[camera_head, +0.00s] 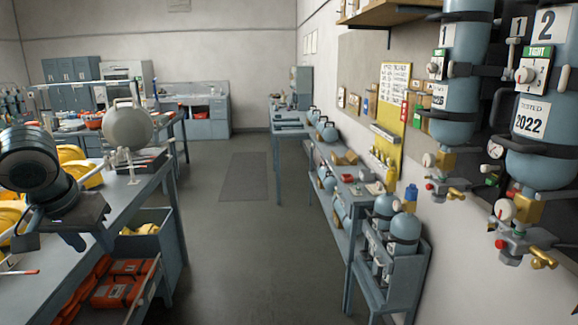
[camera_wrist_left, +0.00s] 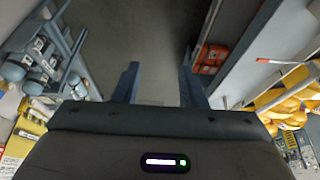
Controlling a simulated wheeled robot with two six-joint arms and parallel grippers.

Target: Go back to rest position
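My left gripper (camera_head: 50,241) is at the left edge of the head view, in front of the workbench (camera_head: 138,190), with my dark wrist above it. In the left wrist view its two blue-grey fingers (camera_wrist_left: 159,78) stand apart with only floor seen between them, so it is open and empty. My right gripper shows in neither view.
Blue-grey cylinders hang on the right wall (camera_head: 541,130); more stand in a rack (camera_head: 404,235) on a low stand. The bench holds yellow items (camera_head: 83,172) and a grey round vessel (camera_head: 127,127). Orange cases (camera_head: 125,284) lie below it. The aisle floor (camera_head: 240,250) is clear.

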